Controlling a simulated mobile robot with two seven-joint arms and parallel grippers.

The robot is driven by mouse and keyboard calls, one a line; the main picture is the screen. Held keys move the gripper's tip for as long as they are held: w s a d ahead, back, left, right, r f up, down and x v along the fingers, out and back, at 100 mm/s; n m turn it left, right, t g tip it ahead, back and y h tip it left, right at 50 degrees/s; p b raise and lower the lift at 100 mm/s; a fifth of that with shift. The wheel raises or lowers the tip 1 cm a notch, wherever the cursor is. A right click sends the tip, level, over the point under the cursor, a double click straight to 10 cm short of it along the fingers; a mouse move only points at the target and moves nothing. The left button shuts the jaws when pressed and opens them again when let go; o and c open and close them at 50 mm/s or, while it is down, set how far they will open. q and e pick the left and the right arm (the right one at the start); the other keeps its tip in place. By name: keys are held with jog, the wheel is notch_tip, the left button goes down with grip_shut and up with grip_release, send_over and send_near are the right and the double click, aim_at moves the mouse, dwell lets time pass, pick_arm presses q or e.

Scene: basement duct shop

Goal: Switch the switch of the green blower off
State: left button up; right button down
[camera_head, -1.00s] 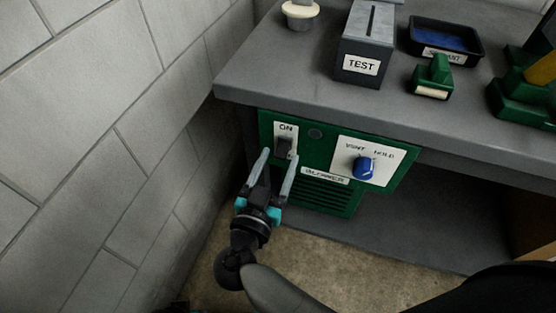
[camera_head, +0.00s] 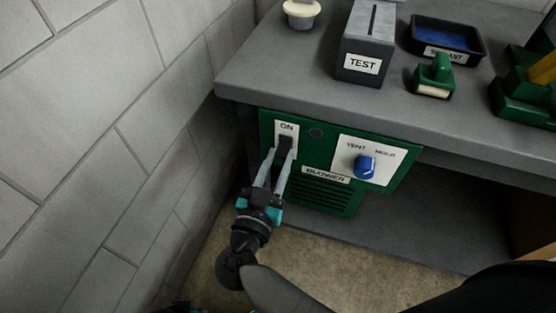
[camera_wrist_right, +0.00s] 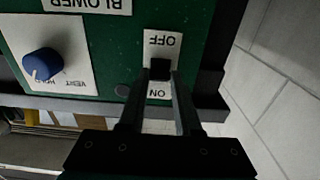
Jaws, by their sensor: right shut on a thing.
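The green blower (camera_head: 394,182) is set under the bench top, with a "BLOWER" label and a vent grille. Its dark switch (camera_head: 286,142) sits on a white plate below the word ON. In the right wrist view the switch (camera_wrist_right: 160,68) stands between the words OFF and ON, which appear upside down. My right gripper (camera_head: 279,153) reaches up from below and is shut on the switch, one finger on each side. The fingers hide the lower part of the plate in the head view. Which way the switch is set is hard to tell.
A blue knob (camera_head: 365,167) on a white VENT/HOLD plate is right of the switch. On the bench (camera_head: 300,91) stand a grey TEST box (camera_head: 366,63), a dark tray (camera_head: 480,44) and a green block (camera_head: 435,76). A block wall (camera_head: 110,120) is close on the left.

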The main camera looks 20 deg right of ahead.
pick_arm(q)
jog(key=shift+w+d+r, duration=0.15)
jog(key=shift+w+r, duration=0.25)
jog(key=shift+r, duration=0.3)
pick_arm(e)
jog(key=shift+d+f+t+h, duration=0.1)
jog(key=shift+f+t+h, duration=0.2)
jog(key=shift+t+h, duration=0.15)
jog(key=c, duration=0.6)
grip_release()
pick_arm(q)
jog(key=shift+s+f, duration=0.15)
